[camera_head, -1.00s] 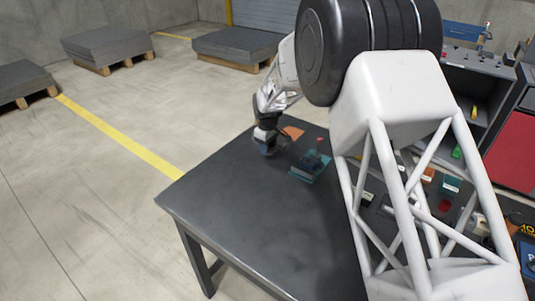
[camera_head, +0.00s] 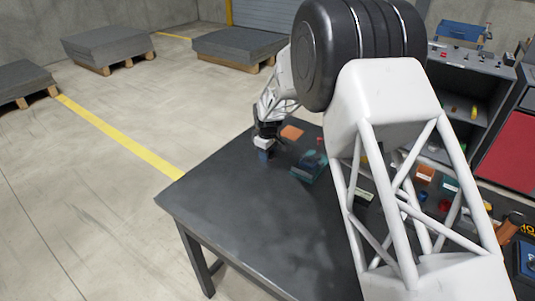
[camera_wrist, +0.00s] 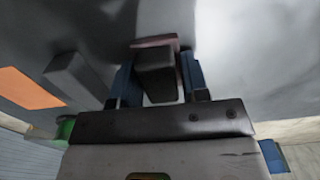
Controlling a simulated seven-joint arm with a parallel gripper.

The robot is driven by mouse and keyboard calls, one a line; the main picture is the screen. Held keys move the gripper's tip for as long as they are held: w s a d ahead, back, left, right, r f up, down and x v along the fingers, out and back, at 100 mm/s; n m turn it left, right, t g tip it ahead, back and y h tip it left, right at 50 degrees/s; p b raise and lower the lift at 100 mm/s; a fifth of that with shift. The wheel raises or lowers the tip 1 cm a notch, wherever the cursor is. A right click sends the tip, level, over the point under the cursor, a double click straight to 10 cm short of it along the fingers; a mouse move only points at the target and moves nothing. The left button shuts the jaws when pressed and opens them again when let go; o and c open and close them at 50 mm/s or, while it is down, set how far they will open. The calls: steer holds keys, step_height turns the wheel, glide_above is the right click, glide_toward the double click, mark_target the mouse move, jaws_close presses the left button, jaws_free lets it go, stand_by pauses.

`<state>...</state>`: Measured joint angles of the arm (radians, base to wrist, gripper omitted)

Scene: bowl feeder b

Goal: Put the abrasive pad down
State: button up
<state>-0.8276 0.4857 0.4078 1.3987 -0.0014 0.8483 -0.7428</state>
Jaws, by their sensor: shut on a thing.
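My gripper (camera_wrist: 158,62) shows in the wrist view with its two blue fingers on either side of a dark block with a reddish-brown flat edge, which I take to be the abrasive pad (camera_wrist: 155,80). The fingers are shut on its dark part. In the head view my gripper (camera_head: 263,155) points down at the far left part of the dark table (camera_head: 235,215). The pad is too small to make out there. I cannot tell whether it touches the tabletop.
A teal fixture (camera_head: 309,168) with a red knob stands to the right. A dark grey oblong (camera_wrist: 78,80) lies beside the pad. The near table is clear.

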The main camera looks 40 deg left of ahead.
steer(key=shift+f, duration=0.25)
steer(key=o, duration=1)
steer(key=shift+f, duration=0.25)
steer(key=shift+c, duration=0.2)
steer(key=shift+s+f, duration=0.1)
steer(key=shift+s, duration=0.05)
steer(key=shift+s+f, duration=0.15)
steer(key=shift+f, duration=0.05)
steer(key=shift+c, duration=0.2)
steer(key=shift+r, duration=0.2)
steer(key=shift+c, duration=0.3)
steer(key=shift+o, duration=0.5)
steer(key=shift+s+r, duration=0.1)
steer(key=shift+r, duration=0.15)
step_height(320, 180, up, 13)
steer(key=shift+w, duration=0.4)
